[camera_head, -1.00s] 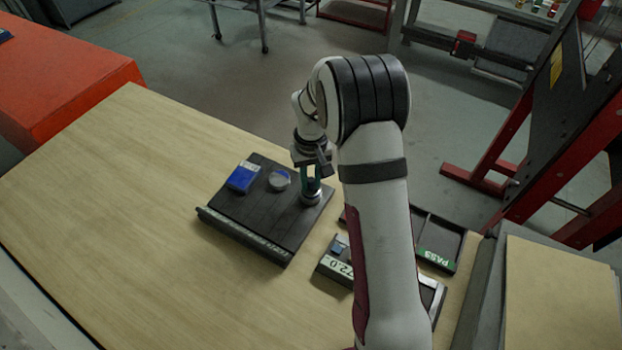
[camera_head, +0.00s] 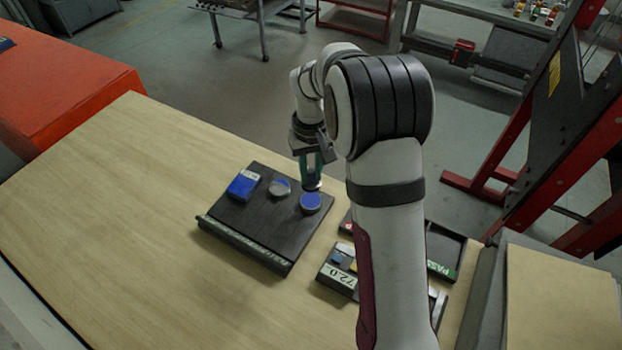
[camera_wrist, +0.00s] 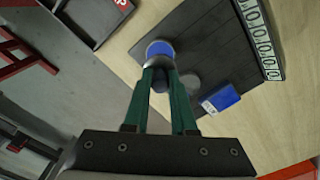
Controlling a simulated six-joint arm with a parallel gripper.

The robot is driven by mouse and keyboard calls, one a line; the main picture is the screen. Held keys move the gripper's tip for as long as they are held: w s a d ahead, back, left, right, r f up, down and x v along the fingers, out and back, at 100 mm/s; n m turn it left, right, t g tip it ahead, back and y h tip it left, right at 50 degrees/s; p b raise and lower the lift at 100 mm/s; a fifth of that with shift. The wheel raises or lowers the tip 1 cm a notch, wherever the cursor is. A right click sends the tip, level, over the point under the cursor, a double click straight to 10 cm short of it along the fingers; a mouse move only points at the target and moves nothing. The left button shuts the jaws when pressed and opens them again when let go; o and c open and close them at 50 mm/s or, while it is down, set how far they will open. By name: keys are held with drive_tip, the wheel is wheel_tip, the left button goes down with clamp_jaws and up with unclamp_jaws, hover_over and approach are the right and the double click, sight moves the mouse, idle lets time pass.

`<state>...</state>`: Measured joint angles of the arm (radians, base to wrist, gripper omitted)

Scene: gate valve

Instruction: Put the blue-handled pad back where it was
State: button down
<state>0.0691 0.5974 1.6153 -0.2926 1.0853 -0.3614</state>
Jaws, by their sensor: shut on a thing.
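My gripper (camera_head: 312,178) is shut on a small dark-blue knob, which I take for the handle of the pad (camera_wrist: 159,84). A pale rim shows below the fingers in the head view; most of the pad is hidden by them. It hangs just above and behind a round block with a blue top (camera_head: 310,202), apart from it. That block stands on a dark board (camera_head: 255,217) near its right corner and also shows beyond the fingertips in the wrist view (camera_wrist: 160,47).
A grey disc with some blue (camera_head: 280,187) and a blue-and-white box (camera_head: 243,185) sit on the board. A labelled block (camera_head: 337,278) and a dark tray marked PASS (camera_head: 443,270) lie right, partly behind my arm. The left wooden table (camera_head: 110,210) is clear.

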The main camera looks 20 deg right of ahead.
drive_tip(key=shift+r, duration=0.3)
